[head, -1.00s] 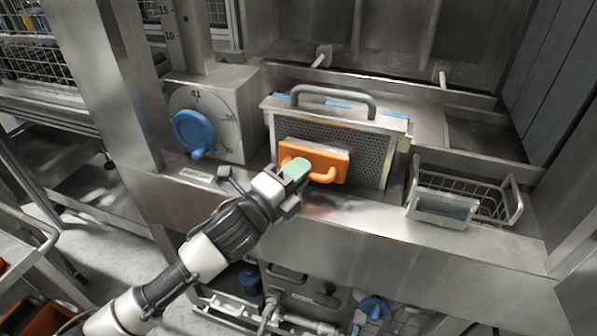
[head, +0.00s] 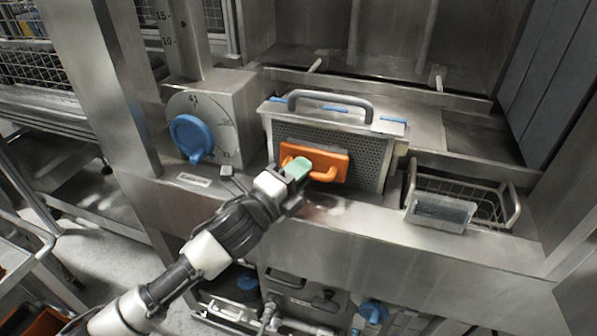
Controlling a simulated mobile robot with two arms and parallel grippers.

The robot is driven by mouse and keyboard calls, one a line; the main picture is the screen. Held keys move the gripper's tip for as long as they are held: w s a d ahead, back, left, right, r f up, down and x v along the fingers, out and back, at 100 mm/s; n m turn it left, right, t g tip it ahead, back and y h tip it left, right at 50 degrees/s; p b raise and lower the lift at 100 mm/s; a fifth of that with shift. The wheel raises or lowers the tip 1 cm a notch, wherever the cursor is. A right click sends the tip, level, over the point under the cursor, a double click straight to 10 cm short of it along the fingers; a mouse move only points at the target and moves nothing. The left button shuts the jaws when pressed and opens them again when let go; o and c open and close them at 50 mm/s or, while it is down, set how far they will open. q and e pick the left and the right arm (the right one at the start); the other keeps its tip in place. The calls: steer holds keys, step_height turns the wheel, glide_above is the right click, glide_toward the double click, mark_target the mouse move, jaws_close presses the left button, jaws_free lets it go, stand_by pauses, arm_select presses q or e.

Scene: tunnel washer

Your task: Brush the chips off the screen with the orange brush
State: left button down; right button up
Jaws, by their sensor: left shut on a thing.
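The orange brush (head: 330,160) is held flat against the front of the perforated metal screen (head: 371,158), over its left and middle part. My left gripper (head: 295,172) is shut on the brush's handle, and its fingers hide part of the handle. The screen stands upright, with a dark arched handle (head: 330,94) and blue strips along its top edge. Blue chips are not clearly visible on the bare part of the screen face; the brush hides the rest. My right gripper is not in view.
A wire basket (head: 470,197) with a grey front plate stands right of the screen on the steel ledge. A dial box with a blue knob (head: 191,137) stands to the left. A steel post (head: 100,90) rises at far left.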

mark_target(326, 180)
arm_select(q)
steer(key=shift+s+d, duration=0.35)
steer(key=shift+d, duration=0.55)
steer(key=shift+s+d, duration=0.35)
steer(key=shift+d, duration=0.55)
steer(key=shift+s+d, duration=0.25)
steer(key=shift+d, duration=0.7)
steer(key=shift+s+d, duration=0.25)
steer(key=shift+d, duration=0.65)
steer(key=shift+d+r+p, duration=0.1)
steer(key=shift+r+p, duration=0.05)
steer(key=shift+p, duration=0.3)
steer(key=shift+w+a+p, duration=0.2)
steer(key=shift+a, duration=0.35)
steer(key=shift+w+a+p, duration=0.15)
steer(key=shift+a+p, duration=0.05)
steer(key=shift+a, duration=0.35)
steer(key=shift+w+a+p, duration=0.2)
steer(key=shift+w+a, duration=0.1)
steer(key=shift+a, duration=0.65)
steer(key=shift+w+a+p, duration=0.25)
steer(key=shift+w+a, duration=0.05)
steer(key=shift+a, duration=0.6)
steer(key=shift+w+a+p, duration=0.2)
steer(key=shift+w+a, duration=0.1)
steer(key=shift+a, duration=0.65)
